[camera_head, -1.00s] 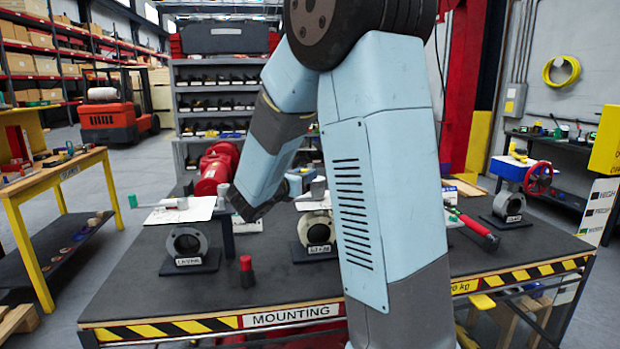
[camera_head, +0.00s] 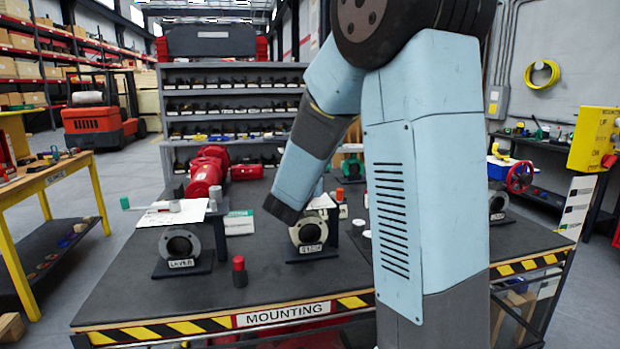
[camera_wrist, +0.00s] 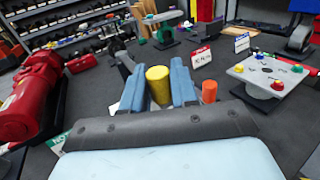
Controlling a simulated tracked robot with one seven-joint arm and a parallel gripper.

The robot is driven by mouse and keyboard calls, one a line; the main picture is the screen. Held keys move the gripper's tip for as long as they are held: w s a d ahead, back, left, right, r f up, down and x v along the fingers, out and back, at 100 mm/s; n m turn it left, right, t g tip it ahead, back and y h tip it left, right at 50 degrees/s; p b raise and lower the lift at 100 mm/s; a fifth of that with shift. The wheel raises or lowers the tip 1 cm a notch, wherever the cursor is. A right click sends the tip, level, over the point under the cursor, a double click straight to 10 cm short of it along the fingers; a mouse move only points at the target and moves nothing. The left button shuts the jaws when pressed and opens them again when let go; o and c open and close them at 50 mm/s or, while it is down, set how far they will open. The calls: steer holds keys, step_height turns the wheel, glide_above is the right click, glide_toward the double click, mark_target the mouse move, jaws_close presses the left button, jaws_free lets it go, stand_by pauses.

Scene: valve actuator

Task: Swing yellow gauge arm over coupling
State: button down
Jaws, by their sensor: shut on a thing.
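In the wrist view a yellow cylinder (camera_wrist: 158,86) stands upright between the two blue fingers of my gripper (camera_wrist: 157,92), which is shut on it. It looks like the grip of the yellow gauge arm; the rest of that arm is hidden by my gripper and wrist. I cannot pick out the coupling for certain. In the head view my gripper is hidden behind my own arm, over the back middle of the bench. A grey ring-shaped valve body (camera_head: 308,232) stands in front of my wrist.
An orange cylinder (camera_wrist: 209,92) stands close right of my fingers. A pale plate with coloured knobs (camera_wrist: 268,75) is further right. A red actuator (camera_wrist: 30,95) lies left. The bench (camera_head: 215,300) also bears another valve body (camera_head: 180,245) and a red-topped peg (camera_head: 239,268).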

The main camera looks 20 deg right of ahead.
steer(key=shift+d+r, duration=0.1)
steer(key=shift+d, duration=0.15)
steer(key=c, duration=1.1)
jaws_free()
steer(key=shift+w, duration=0.15)
steer(key=shift+o, duration=0.5)
steer(key=shift+a, duration=0.1)
steer(key=shift+a, duration=0.1)
steer(key=v, duration=1.3)
steer(key=shift+s+a, duration=0.2)
steer(key=shift+s, duration=0.05)
